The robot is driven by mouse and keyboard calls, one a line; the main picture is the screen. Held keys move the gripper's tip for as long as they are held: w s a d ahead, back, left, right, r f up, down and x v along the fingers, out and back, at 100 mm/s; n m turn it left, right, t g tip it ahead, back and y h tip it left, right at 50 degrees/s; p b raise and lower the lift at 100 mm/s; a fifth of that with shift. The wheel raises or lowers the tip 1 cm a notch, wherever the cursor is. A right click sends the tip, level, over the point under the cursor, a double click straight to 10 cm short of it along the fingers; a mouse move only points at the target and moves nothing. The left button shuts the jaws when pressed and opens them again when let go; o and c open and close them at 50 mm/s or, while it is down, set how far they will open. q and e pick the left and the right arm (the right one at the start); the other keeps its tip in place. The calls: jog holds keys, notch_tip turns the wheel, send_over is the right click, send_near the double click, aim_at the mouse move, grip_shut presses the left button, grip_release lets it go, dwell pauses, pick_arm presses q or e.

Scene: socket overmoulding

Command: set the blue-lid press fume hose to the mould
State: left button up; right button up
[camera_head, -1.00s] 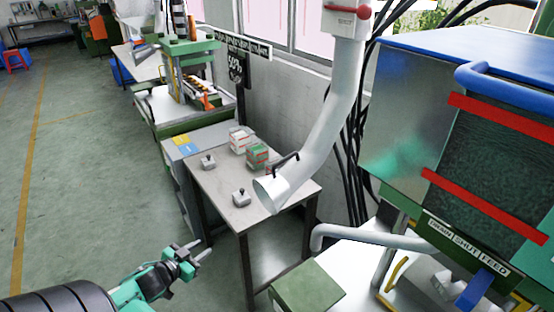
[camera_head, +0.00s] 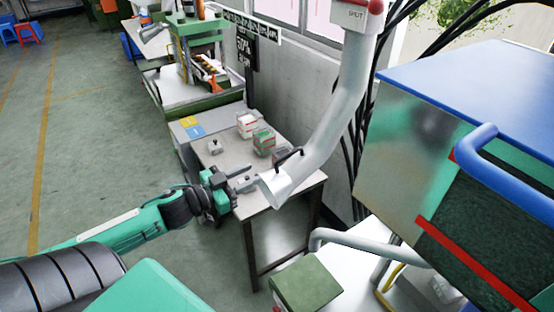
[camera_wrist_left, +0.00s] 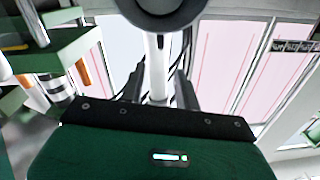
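The white fume hose (camera_head: 345,95) hangs down beside the blue-lid press (camera_head: 490,95) and ends in a flared hood (camera_head: 281,186) with a black handle (camera_head: 288,157). My left gripper (camera_head: 250,183) is just left of the hood, around table height; whether it touches is unclear. In the left wrist view its two dark fingers (camera_wrist_left: 159,92) stand apart, with the white hose (camera_wrist_left: 153,68) showing beyond them. A dark ring at that view's top, apparently the hood mouth (camera_wrist_left: 160,12), is cut off. The mould cannot be made out clearly. My right gripper is not in view.
A grey table (camera_head: 235,155) below the hood carries small boxes (camera_head: 264,141) and a small grey fitting (camera_head: 214,147). A grey pipe (camera_head: 350,237) and a green box (camera_head: 306,284) are at the lower right. The floor at left is open.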

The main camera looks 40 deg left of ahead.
aim_at(277, 162)
pick_arm(q)
jog(key=p+x, duration=0.2)
jog(key=x, duration=0.5)
jog(key=shift+w+d+r+p, duration=0.1)
jog(key=shift+w+p, duration=0.2)
jog(key=shift+w, duration=0.1)
jog(key=shift+x, duration=0.95)
grip_shut()
